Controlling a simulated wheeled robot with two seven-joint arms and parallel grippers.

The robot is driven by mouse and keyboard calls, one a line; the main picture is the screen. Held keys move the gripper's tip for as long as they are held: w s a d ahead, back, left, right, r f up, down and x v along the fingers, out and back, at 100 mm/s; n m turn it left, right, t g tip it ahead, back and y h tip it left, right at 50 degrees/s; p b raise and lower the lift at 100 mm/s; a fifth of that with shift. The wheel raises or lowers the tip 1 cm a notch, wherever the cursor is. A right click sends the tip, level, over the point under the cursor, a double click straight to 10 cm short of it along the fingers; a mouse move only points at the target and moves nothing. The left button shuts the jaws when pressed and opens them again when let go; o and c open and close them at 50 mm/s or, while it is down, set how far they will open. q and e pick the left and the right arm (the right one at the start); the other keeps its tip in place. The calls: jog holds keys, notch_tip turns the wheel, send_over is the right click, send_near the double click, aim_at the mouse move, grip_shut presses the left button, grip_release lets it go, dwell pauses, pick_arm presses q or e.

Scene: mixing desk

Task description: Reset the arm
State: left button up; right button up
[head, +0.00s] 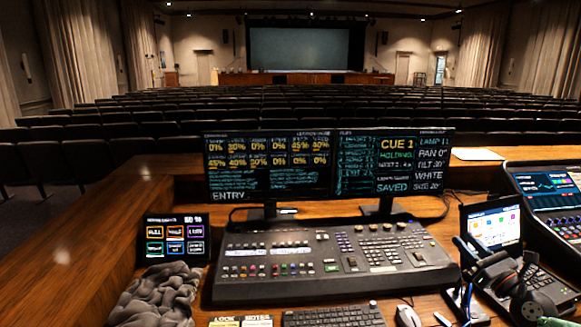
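My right gripper (474,262) shows small and dark at the lower right, in front of the laptop (492,228). It overlaps dark items there, and I cannot make out whether its fingers are apart or together. I see nothing clearly held in it. My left gripper is not in the head view. The lighting console (330,262) lies on the wooden desk to the left of my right gripper.
Two monitors (268,165) (392,163) stand behind the console. A button pad (175,238) and a grey crumpled cloth (158,297) are at left. A keyboard (335,317) and mouse (408,316) lie in front. A second console (548,190) is at right. Bare wood (75,250) is at far left.

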jog(key=s+d+f+m+h, duration=0.1)
jog(key=d+f+m+h, duration=0.25)
jog(key=m+h, duration=0.65)
jog(key=s+d+f+m+h, duration=0.15)
jog(key=d+m+h, duration=0.35)
jog(key=m, duration=0.9)
jog(key=s+a+f+m+g, duration=0.1)
jog(key=s+f+m+g, duration=0.15)
jog(key=f, duration=0.35)
jog(key=s+a+f+m+g+h, duration=0.1)
jog(key=s+f+m+g, duration=0.1)
jog(key=f+m+g, duration=0.35)
jog(key=s+a+f+m+g, duration=0.1)
jog(key=s+f+m+g, duration=0.15)
jog(key=f, duration=0.55)
jog(key=s+a+f+m+g+y, duration=0.2)
jog(key=s+a+f+g+y, duration=0.2)
jog(key=s+a+f, duration=0.8)
jog(key=s+a+f+g+y, duration=0.1)
jog(key=s+a+f+y, duration=0.1)
jog(key=s+a, duration=0.3)
jog(key=s+a+f+m+g+y, duration=0.1)
jog(key=s+a+f, duration=0.4)
jog(key=a, duration=0.4)
jog(key=s+a+f+g+y, duration=0.2)
jog(key=s+a+f, duration=0.2)
jog(key=s+a, duration=0.3)
jog(key=shift+a+f+y, duration=0.2)
jog(key=shift+a+y, duration=0.1)
jog(key=shift+a, duration=0.2)
